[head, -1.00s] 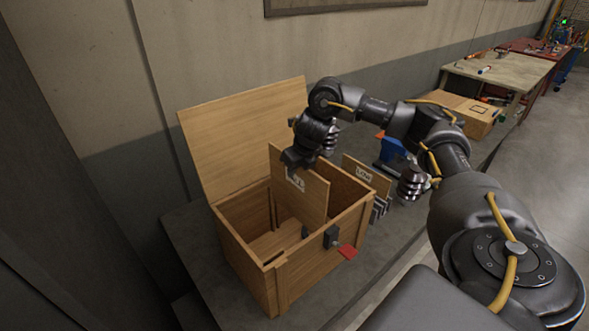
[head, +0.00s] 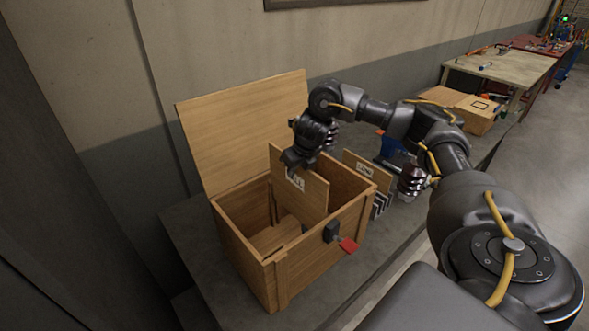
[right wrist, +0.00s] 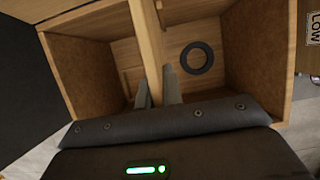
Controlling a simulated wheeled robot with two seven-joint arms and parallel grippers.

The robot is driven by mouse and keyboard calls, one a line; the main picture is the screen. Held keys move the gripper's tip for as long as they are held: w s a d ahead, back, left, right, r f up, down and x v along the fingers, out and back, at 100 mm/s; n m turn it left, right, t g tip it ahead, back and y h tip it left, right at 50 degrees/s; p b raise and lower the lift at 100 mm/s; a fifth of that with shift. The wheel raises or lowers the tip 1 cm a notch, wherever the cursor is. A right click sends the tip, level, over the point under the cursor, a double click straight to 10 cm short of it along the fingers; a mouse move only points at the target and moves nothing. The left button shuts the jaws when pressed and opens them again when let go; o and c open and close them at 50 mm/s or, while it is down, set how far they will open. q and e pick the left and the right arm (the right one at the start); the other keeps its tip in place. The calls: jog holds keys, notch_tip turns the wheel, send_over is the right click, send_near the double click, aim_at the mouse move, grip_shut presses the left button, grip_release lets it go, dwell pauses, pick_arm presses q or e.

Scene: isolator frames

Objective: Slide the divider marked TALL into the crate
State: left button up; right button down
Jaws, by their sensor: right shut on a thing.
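The wooden crate (head: 291,283) stands on the bench with its lid (head: 243,128) open at the back. A wooden divider (head: 305,196) stands upright partly inside the crate, across its middle. Its label is partly covered by my gripper, so I cannot read it. My right gripper (head: 293,166) is shut on this divider at its top edge. In the right wrist view the fingers (right wrist: 158,90) pinch the divider's edge (right wrist: 148,45), with a crate compartment on each side. The divider's lower edge is hidden behind the front wall. My left gripper is not in view.
A second divider marked LOW (head: 362,168) stands in a dark rack (head: 381,205) to the right of the crate. A dark ring (right wrist: 196,58) lies inside the crate. A cardboard box (head: 471,113) is farther back.

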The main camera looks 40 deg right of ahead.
aim_at(303, 191)
jog(key=shift+f+b, duration=4.75)
jog(key=shift+f, duration=2.05)
jog(key=shift+f+b, duration=0.85)
jog(key=shift+f, duration=0.35)
jog(key=c, duration=1.5)
grip_release()
jog(key=v, duration=0.5)
jog(key=shift+r, duration=0.25)
jog(key=p+v, duration=0.2)
jog(key=v, duration=0.2)
jog(key=shift+r, duration=0.3)
jog(key=shift+s+r, duration=0.35)
